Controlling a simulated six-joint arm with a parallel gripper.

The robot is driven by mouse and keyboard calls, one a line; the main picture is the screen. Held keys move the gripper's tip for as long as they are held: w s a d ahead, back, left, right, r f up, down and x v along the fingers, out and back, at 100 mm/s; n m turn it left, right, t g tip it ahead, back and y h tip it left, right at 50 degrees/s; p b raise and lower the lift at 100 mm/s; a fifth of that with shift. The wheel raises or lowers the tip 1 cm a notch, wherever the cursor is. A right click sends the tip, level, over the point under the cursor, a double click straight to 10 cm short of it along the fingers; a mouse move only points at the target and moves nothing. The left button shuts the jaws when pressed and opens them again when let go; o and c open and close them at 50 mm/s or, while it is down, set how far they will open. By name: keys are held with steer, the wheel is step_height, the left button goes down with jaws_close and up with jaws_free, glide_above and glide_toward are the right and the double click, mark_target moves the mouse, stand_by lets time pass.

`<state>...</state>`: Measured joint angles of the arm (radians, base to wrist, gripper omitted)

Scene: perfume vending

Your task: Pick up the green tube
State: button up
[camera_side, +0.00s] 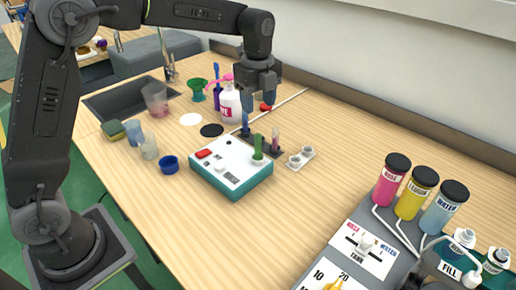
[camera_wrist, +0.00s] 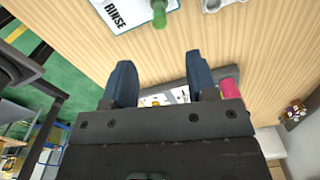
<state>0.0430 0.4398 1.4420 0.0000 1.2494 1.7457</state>
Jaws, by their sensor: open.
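The green tube (camera_side: 258,147) stands upright at the back right edge of a white-and-teal device (camera_side: 231,169). In the wrist view the green tube (camera_wrist: 159,14) shows at the top edge beside a white panel marked RINSE (camera_wrist: 116,14). My gripper (camera_side: 258,102) is in the air above and behind the tube in the side view, fingers pointing down. In the wrist view my gripper (camera_wrist: 160,70) is open with two dark blue fingers apart and nothing between them. The tube is not between the fingers. Its lower end is hidden.
Dispenser bottles (camera_side: 415,193) stand at right. The table's middle right is clear.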

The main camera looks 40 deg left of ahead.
mark_target(258, 147)
steer(key=shift+w+f, duration=0.25)
steer(key=shift+f, duration=0.1)
step_height(258, 147, down, 8)
steer(key=shift+f, duration=0.15)
steer(key=shift+s+a+f, duration=0.1)
steer(key=shift+f, duration=1.25)
steer(key=shift+s+f, duration=0.1)
steer(key=shift+f, duration=1.2)
steer(key=shift+c, duration=0.3)
jaws_close()
